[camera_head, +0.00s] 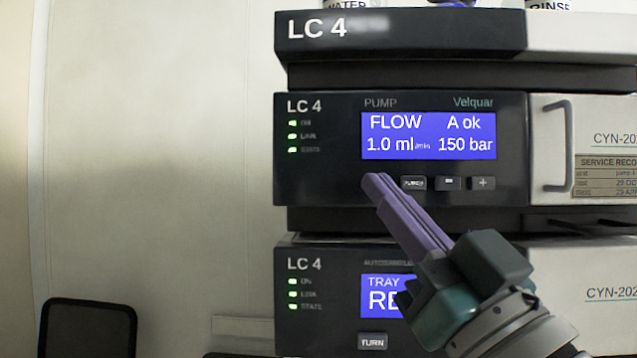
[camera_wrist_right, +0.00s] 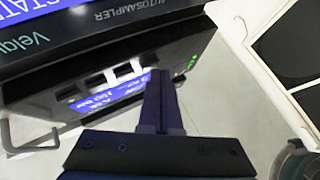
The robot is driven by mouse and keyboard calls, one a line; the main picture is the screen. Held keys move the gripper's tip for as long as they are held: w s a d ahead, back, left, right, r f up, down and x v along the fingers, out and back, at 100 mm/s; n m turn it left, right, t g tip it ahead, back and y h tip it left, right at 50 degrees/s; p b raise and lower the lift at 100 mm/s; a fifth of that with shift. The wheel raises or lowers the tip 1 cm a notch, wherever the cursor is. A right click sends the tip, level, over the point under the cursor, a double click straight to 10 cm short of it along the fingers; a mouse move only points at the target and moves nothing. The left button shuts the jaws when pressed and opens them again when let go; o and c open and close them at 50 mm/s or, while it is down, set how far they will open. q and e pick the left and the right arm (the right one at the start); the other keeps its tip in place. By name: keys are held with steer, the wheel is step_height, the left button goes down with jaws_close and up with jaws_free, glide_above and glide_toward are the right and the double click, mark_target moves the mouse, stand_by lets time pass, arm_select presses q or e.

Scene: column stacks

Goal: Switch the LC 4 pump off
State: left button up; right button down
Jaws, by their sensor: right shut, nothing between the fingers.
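The LC 4 pump (camera_head: 320,176) is the middle module of the stack in the head view. Its blue display (camera_head: 428,136) reads FLOW 1.0 ml/min, A ok, 150 bar. Its green lights (camera_head: 292,136) are lit. Below the display are a PURGE button (camera_head: 414,183), a minus button (camera_head: 448,183) and a plus button (camera_head: 483,183). My right gripper (camera_head: 372,184) is shut and empty, its tips at the pump's front just left of PURGE. The tips hide that spot, and contact is unclear. In the wrist view the shut fingers (camera_wrist_right: 160,80) point at the panel. My left gripper is not in view.
The autosampler (camera_head: 300,330) sits below the pump, with a TURN button (camera_head: 372,341), partly hidden by my right gripper. A door handle (camera_head: 558,146) juts out at the pump's right. A top tray (camera_head: 400,35) bears bottles.

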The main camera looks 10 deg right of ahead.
steer(key=shift+w+d, duration=0.1)
steer(key=shift+w, duration=0.15)
steer(key=shift+s, duration=0.1)
stand_by(0.4)
steer(key=shift+s+a+p, duration=0.25)
steer(key=shift+s+p, duration=0.05)
steer(key=shift+s, duration=0.45)
steer(key=s, duration=0.2)
steer(key=s+a+p, duration=0.1)
steer(key=s, duration=0.1)
steer(key=shift+s+a, duration=0.2)
steer(key=shift+s, duration=0.2)
